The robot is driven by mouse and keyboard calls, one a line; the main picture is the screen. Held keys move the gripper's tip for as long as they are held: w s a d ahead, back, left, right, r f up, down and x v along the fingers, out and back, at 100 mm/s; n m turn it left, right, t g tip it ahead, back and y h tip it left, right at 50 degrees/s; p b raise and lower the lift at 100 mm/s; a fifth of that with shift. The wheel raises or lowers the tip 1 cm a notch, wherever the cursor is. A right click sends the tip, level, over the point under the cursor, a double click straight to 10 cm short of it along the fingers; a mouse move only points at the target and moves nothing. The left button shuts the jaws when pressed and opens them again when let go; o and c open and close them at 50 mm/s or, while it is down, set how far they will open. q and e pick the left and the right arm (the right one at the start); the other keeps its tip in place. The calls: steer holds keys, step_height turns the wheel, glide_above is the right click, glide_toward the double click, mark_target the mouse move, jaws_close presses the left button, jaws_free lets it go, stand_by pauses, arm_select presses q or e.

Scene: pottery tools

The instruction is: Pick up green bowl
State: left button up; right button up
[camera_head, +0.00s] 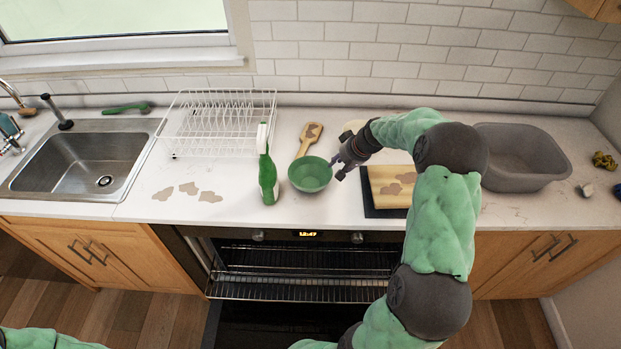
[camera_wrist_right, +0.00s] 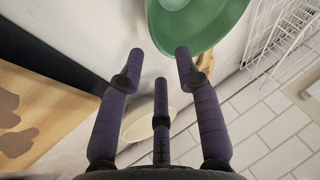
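The green bowl (camera_head: 310,174) stands upright on the white counter, right of the green spray bottle. It also shows at the top of the right wrist view (camera_wrist_right: 208,28), partly cut off by the frame edge. My right gripper (camera_head: 337,168) is just right of the bowl's rim, pointing toward it. In the right wrist view its three dark fingers (camera_wrist_right: 159,60) are spread with nothing between them, and the bowl lies beyond the fingertips. Whether a finger touches the rim is hard to tell. My left gripper is out of view.
A green spray bottle (camera_head: 267,173) stands close left of the bowl. A wooden paddle (camera_head: 306,137) lies behind it. A wooden board (camera_head: 388,187) on a dark mat, a grey basin (camera_head: 520,157), a white dish rack (camera_head: 215,125) and a sink (camera_head: 85,165) are around.

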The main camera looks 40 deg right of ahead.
mark_target(331, 170)
steer(key=x, duration=0.3)
steer(key=shift+a, duration=0.1)
steer(key=x, duration=0.4)
steer(key=shift+b, duration=0.3)
steer(key=shift+r, duration=0.15)
jaws_close()
